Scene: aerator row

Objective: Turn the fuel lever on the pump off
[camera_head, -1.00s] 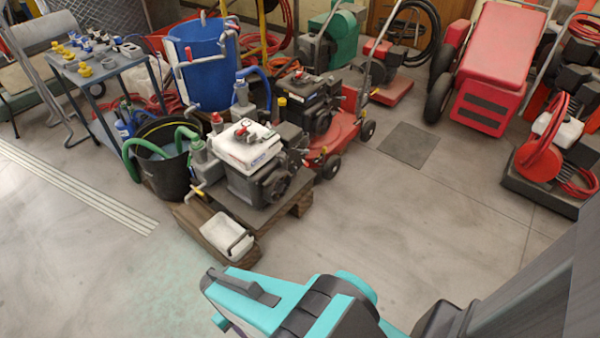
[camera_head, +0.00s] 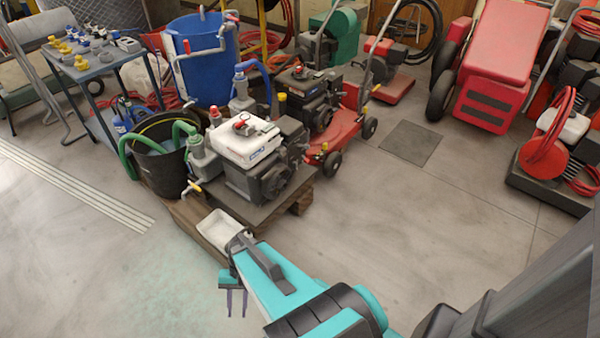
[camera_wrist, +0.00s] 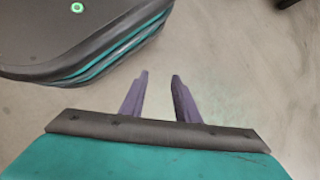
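The pump (camera_head: 262,172) is an engine with a white tank (camera_head: 245,143) and a red cap on top. A grey pump body (camera_head: 204,160) joins its left side. It stands on a low wooden pallet (camera_head: 280,204). I cannot make out the fuel lever at this size. My gripper (camera_head: 237,303) hangs in front of the pallet, nearer to me than the white tray, and points down. It also shows in the wrist view (camera_wrist: 160,76), with its two purple fingers apart and nothing between them. The pump is not in the wrist view.
A black bucket (camera_head: 163,176) with a green hose is left of the pump. A red-based machine (camera_head: 342,138) stands close behind it. The floor (camera_head: 440,230) is clear to the right.

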